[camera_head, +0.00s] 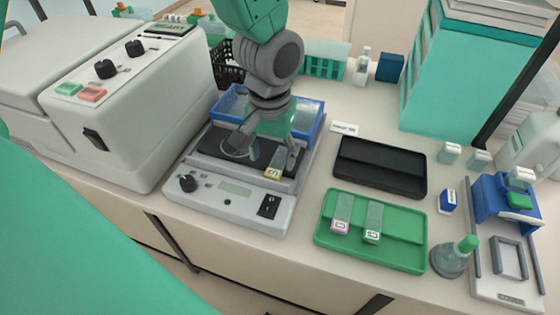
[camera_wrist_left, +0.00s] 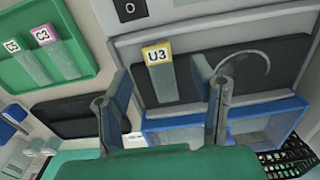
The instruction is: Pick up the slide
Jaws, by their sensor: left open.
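A clear glass slide with a yellow label (camera_head: 272,173) lies on the dark plate of a grey bench device (camera_head: 222,190). In the left wrist view this slide (camera_wrist_left: 160,82) reads U3 and shows between my two fingers. My left gripper (camera_head: 263,153) is over the dark plate, its fingers spread and pointing down. In the left wrist view the left gripper (camera_wrist_left: 158,88) is open, with nothing between its pads. I cannot tell the exact height of its fingertips above the plate. My right gripper is not in view.
A green tray (camera_head: 401,254) holds a pink-labelled slide (camera_head: 341,213) and a green-labelled slide (camera_head: 373,222). An empty black tray (camera_head: 380,167) lies behind it. A blue bin (camera_head: 311,117) stands behind the plate.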

